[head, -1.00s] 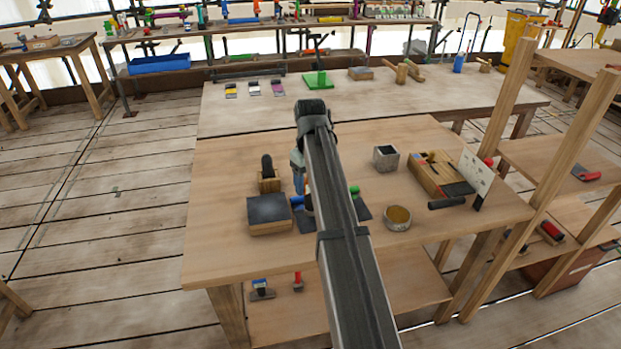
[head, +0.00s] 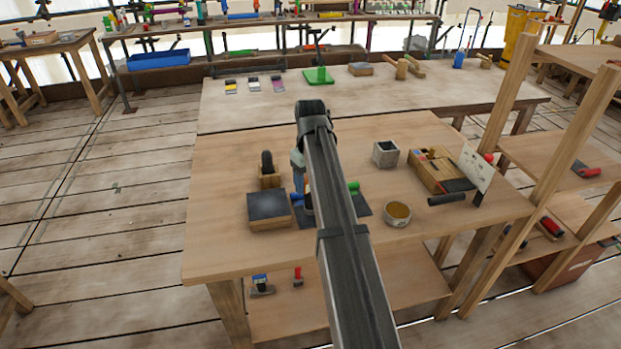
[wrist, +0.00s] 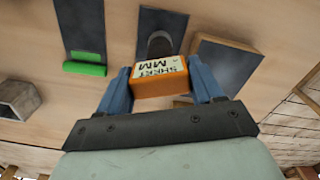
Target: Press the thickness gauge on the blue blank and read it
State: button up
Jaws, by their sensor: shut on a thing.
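In the wrist view my gripper (wrist: 160,84) is shut on an orange block (wrist: 160,77) with a pale label reading "SHEET MM", which looks like the thickness gauge. A dark sheet (wrist: 176,18) lies beyond it, with a dark rounded piece over it; I cannot tell whether they touch. In the head view a blue strip (head: 296,198) shows at a dark sheet beside my arm, likely the blue blank. Its blue end does not show in the wrist view. My arm hides most of my gripper and the gauge in the head view.
A dark sheet with a green strip (wrist: 85,69) lies to the left in the wrist view. A dark-topped block (head: 268,209) stands left of the blue strip. A round bowl (head: 397,214), a grey box (head: 386,154) and a wooden tray (head: 436,172) stand right of my arm.

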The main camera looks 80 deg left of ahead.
jog(key=shift+f, duration=0.9)
dwell(1.2)
jog(key=shift+r, duration=0.15)
jog(key=shift+r, duration=2.4)
jog(key=shift+f, duration=0.15)
jog(key=shift+f, duration=2.15)
jog(key=o, duration=1.2)
